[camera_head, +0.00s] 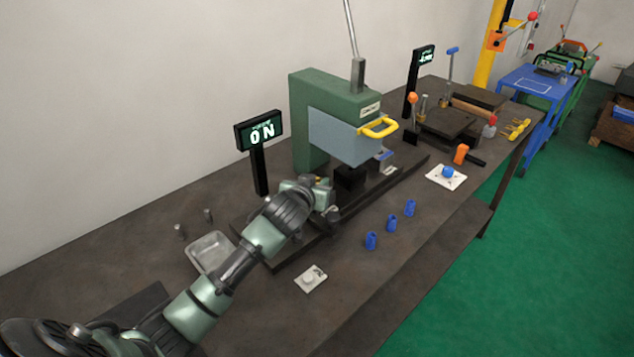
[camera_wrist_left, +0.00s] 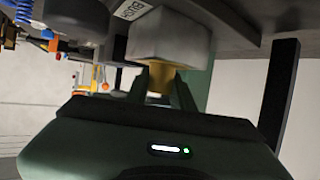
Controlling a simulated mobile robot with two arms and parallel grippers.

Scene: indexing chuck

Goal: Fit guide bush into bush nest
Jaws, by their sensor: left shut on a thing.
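In the left wrist view, a brass-coloured guide bush (camera_wrist_left: 160,82) sits between the two fingers of my left gripper (camera_wrist_left: 161,88), which is shut on it. A pale grey block (camera_wrist_left: 170,38), which looks like the bush nest, is right at the far end of the bush. A label partly reading "BUSH" (camera_wrist_left: 133,10) is beside it. I cannot tell whether the bush touches the block or is partly inside it. In the head view, my left gripper (camera_head: 322,190) is low in front of the green press, and my arm hides much of that area. My right gripper is not in view.
The green press (camera_head: 308,115) with a yellow handle (camera_head: 379,128) stands behind the gripper. An "ON" display (camera_head: 259,131) is to its left. A metal tray (camera_head: 211,253), a pale plate (camera_head: 311,278) and blue parts (camera_head: 391,222) lie around.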

